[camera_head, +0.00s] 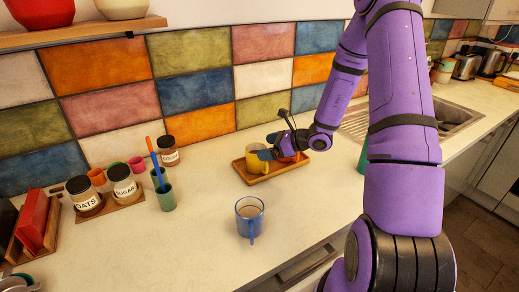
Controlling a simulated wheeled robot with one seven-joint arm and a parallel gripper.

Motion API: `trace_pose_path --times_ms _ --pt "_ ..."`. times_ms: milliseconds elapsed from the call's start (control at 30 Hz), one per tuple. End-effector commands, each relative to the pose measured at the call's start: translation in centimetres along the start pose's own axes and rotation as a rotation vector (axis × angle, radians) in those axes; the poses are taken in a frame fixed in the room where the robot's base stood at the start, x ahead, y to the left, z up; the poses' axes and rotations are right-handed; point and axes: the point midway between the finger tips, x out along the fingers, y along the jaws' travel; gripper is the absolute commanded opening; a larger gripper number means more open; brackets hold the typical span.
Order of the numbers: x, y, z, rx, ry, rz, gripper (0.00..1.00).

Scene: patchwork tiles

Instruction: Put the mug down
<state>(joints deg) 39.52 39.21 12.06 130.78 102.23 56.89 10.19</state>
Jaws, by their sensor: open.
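A yellow mug (256,156) stands upright on a small wooden tray (256,179) on the counter. My gripper (266,154) is open, low over the tray at the mug's right side. Its fingers overlap the mug in this view, and I cannot tell whether they touch it. A red item (289,157) on the tray is partly hidden behind my gripper. A blue see-through mug (249,216) stands upright on the counter in front of the tray, apart from my gripper.
A green cup (166,197) holding a blue utensil, labelled jars (124,186) and a dark-lidded jar (168,152) stand to the left. A sink (455,115) lies to the right. Bare counter (205,190) lies between the green cup and the tray.

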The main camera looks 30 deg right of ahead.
Motion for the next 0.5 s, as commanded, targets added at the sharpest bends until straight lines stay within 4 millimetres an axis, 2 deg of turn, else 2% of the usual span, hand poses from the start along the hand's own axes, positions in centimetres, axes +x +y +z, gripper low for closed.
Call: trace_pose_path --times_ms 33,200,333,500 --pt "-1.3 -0.1 0.0 0.0 0.001 -0.006 1.0" --pt "-4.5 -0.1 0.0 0.0 0.001 -0.004 1.0" --pt "-6.4 -0.1 0.0 0.0 0.0 -0.004 1.0" --pt "-7.7 0.0 0.1 -0.002 0.001 -0.001 1.0"
